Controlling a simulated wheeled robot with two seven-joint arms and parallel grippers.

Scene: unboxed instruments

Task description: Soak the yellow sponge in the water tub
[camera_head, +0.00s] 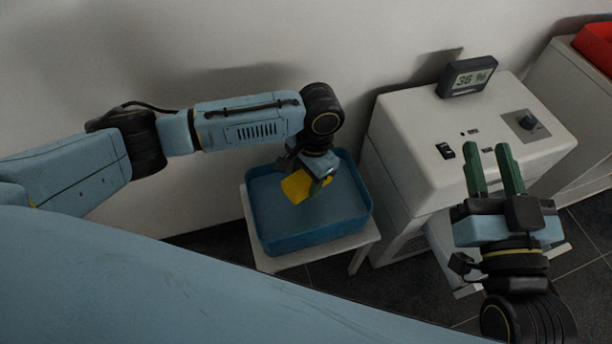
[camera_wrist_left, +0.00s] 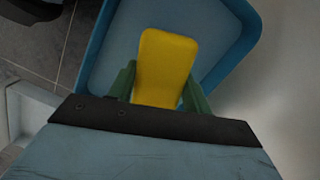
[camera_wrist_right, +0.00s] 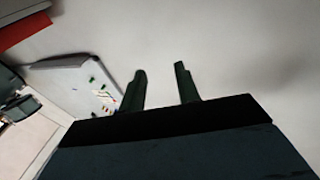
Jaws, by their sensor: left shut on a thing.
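The yellow sponge (camera_head: 295,187) is held by my left gripper (camera_head: 322,186) over the blue water tub (camera_head: 285,244). In the left wrist view the sponge (camera_wrist_left: 166,62) sits between the two green fingers of my left gripper (camera_wrist_left: 160,90), with the tub (camera_wrist_left: 228,62) around and beneath it. I cannot tell whether the sponge touches the water. My right gripper (camera_head: 494,170) is open and empty, in front of the white machine; its fingers also show apart in the right wrist view (camera_wrist_right: 161,85).
The tub stands on a small white table (camera_head: 262,262) by the wall. A white machine (camera_head: 415,125) with a knob and a display (camera_head: 467,76) reading about 36 % stands to its right. A red box (camera_head: 597,45) is at the far right.

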